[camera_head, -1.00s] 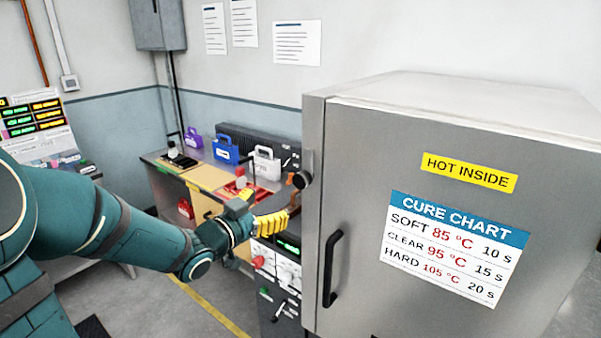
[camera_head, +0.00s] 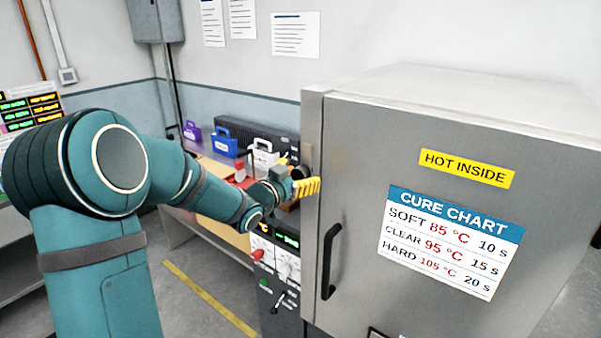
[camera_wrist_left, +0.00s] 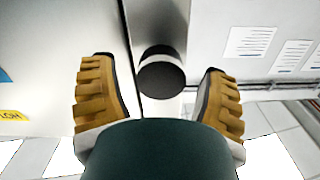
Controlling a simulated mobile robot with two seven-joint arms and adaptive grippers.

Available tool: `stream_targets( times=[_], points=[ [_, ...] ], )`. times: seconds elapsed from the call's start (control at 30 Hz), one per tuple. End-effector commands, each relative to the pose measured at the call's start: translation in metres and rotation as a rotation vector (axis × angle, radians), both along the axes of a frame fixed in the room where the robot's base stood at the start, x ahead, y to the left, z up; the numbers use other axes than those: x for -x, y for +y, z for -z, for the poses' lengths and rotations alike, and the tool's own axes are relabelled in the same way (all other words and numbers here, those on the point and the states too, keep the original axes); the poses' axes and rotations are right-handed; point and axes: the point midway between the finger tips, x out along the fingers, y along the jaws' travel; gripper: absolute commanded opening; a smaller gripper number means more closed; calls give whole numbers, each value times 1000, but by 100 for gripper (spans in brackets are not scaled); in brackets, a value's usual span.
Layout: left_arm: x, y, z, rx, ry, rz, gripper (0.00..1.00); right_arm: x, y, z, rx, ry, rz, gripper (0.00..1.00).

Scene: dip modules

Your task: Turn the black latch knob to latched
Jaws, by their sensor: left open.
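The black latch knob (camera_wrist_left: 162,76) shows in the left wrist view as a round dark cap on a grey stem, at the edge of the oven door. In the head view the knob (camera_head: 303,172) is partly hidden behind my gripper. My left gripper (camera_head: 303,187) is open, with its yellow fingers beside the door's left edge. In the left wrist view its two fingers (camera_wrist_left: 160,92) stand apart, one on each side of the knob, with gaps on both sides. I cannot tell how far the knob is turned. My right gripper is not in view.
The grey oven door (camera_head: 360,130) carries a black handle (camera_head: 330,262) below the knob. A control panel (camera_head: 280,270) with knobs and a switch is left of the door. A bench (camera_head: 215,205) with blue, white and purple cases stands behind my arm.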

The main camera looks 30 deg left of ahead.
Motion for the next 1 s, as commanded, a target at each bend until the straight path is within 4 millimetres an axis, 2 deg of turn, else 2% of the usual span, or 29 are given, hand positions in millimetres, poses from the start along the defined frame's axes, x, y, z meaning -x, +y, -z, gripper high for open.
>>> stream_targets(
  times=[0.37,0.6,1.0],
  points=[
    [-5,0,0,0,1,0,75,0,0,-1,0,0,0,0],
    [-5,0,0,0,1,-1,0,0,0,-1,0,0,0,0],
    [-11,-1,1,-17,0,0,0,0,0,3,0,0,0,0]
  ],
)
